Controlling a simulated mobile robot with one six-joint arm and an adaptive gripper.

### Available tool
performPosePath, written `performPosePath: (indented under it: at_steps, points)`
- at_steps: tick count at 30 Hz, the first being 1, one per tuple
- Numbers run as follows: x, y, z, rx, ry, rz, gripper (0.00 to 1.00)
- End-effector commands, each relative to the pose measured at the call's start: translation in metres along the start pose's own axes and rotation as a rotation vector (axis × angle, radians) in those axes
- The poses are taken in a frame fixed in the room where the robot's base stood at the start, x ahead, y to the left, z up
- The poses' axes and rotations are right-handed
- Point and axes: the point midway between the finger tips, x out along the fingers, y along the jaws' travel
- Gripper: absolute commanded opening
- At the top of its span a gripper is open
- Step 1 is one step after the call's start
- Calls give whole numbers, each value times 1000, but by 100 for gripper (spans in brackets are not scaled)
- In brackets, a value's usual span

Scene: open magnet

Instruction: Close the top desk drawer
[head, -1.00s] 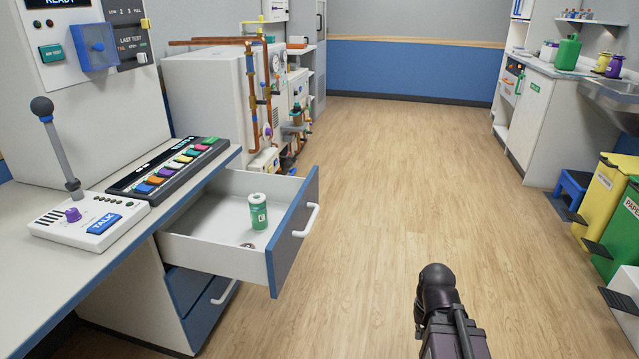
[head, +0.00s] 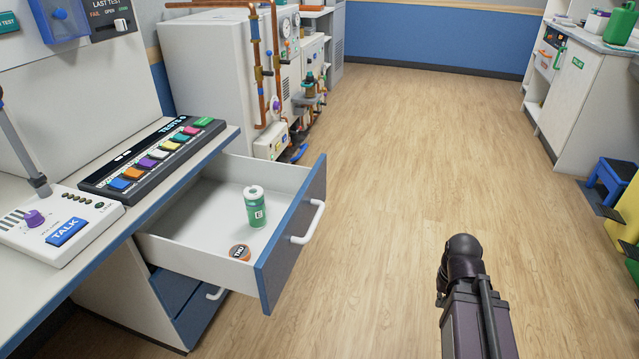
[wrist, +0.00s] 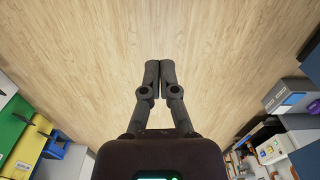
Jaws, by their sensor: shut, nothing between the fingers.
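The top desk drawer (head: 172,248) is pulled well out of the desk (head: 105,262) in the head view. Its front panel (head: 284,262) is blue-edged and carries a white handle (head: 309,222). Inside are a green-and-white cylinder (head: 255,208) and a small round dark and orange item (head: 240,252). In the wrist view my gripper (wrist: 160,72) is shut and empty, pointing over bare floor. In the head view my arm is to the right of the drawer, clear of it; the fingertips are hidden there.
A lower drawer (head: 190,301) with its own handle sits beneath the top one, a little out. A keypad (head: 155,158) and a talk box (head: 55,232) stand on the desktop. Piped equipment (head: 215,75) stands behind. The wooden floor (head: 410,150) right of the drawer is clear.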

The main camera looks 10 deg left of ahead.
Motion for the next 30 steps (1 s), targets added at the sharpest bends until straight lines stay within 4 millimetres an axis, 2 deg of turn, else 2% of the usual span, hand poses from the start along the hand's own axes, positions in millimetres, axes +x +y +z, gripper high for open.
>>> performPosePath:
  at_steps: [20, 26, 30]
  points:
    - [-4, -3, -3, 18, 2, -10, 0]
    - [-20, -20, -18, 118, 10, -63, 0]
    - [-39, -41, -36, 264, 8, -136, 0]
